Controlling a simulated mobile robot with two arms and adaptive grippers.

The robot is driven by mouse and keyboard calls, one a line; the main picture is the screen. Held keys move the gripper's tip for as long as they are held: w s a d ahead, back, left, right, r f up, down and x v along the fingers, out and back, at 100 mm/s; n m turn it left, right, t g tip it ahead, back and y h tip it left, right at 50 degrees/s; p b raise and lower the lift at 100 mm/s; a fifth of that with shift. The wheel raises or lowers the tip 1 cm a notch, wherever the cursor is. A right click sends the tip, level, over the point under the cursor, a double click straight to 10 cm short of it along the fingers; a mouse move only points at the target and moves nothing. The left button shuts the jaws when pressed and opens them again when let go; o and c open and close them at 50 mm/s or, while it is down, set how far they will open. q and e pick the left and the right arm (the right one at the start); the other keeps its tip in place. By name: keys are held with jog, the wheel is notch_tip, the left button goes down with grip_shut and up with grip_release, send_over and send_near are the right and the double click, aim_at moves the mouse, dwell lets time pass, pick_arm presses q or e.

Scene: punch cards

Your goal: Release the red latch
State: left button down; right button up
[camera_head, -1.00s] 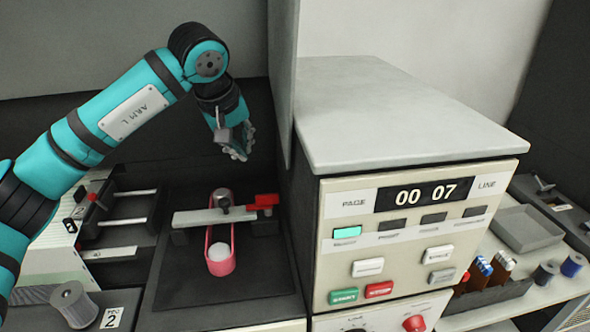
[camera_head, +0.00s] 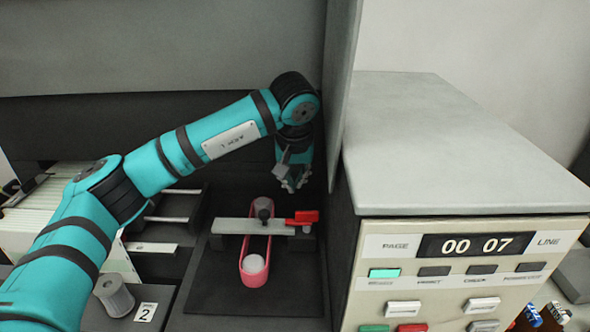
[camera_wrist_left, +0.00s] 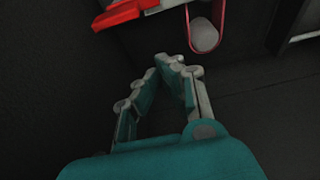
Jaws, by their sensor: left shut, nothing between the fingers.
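The red latch (camera_head: 303,217) sits at the right end of a grey bar (camera_head: 236,226) that lies across a pink loop-shaped holder (camera_head: 243,268) with a white ball (camera_head: 255,263) in its near end. A dark knob (camera_head: 264,208) stands on the bar. My left gripper (camera_head: 293,186) is shut and empty, above and behind the latch in the head view, apart from it. In the left wrist view the fingers (camera_wrist_left: 172,62) meet, and the red latch (camera_wrist_left: 122,14) shows at the top left beyond them. My right gripper is not in view.
A spool (camera_head: 113,295) and a card marked 2 (camera_head: 147,312) are at the lower left. The dark tray (camera_head: 215,285) around the holder is clear.

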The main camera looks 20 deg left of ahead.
aim_at(302, 221)
pick_arm(q)
jog(key=p+x, duration=0.1)
jog(key=x, duration=0.4)
jog(key=shift+w+a+f+p, duration=0.1)
jog(key=shift+w+f+p, duration=0.05)
jog(key=shift+f+p, duration=0.15)
jog(key=s+p, duration=0.1)
jog(key=s+d, duration=0.1)
jog(key=s, duration=0.1)
jog(key=shift+s+r+p, duration=0.15)
jog(key=shift+r+p, duration=0.05)
jog(key=shift+p, duration=0.15)
jog(key=shift+s+d, duration=0.1)
jog(key=shift+s, duration=0.25)
jog(key=shift+w+f, duration=0.1)
jog(key=shift+w+f, duration=0.1)
jog(key=shift+w, duration=0.05)
